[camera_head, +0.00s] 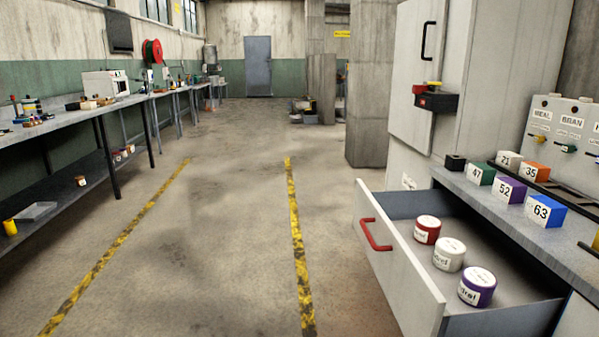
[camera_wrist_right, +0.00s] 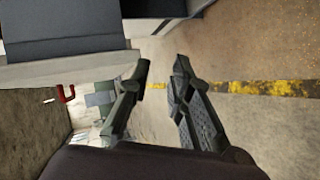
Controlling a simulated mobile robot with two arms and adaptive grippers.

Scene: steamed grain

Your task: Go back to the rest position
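My right gripper (camera_wrist_right: 160,82) shows in the right wrist view with its two dark fingers apart and nothing between them. It is over the floor beside a grey cabinet or drawer edge (camera_wrist_right: 75,75). My left gripper does not show in either view, and the right one does not show in the head view.
An open drawer (camera_head: 400,268) with a red handle (camera_head: 375,236) juts out at right, holding a red jar (camera_head: 427,229), a white jar (camera_head: 449,254) and a purple jar (camera_head: 477,287). Numbered blocks (camera_head: 545,211) stand on the counter (camera_head: 500,213). The floor (camera_head: 225,240) is clear; a workbench (camera_head: 75,121) is at left.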

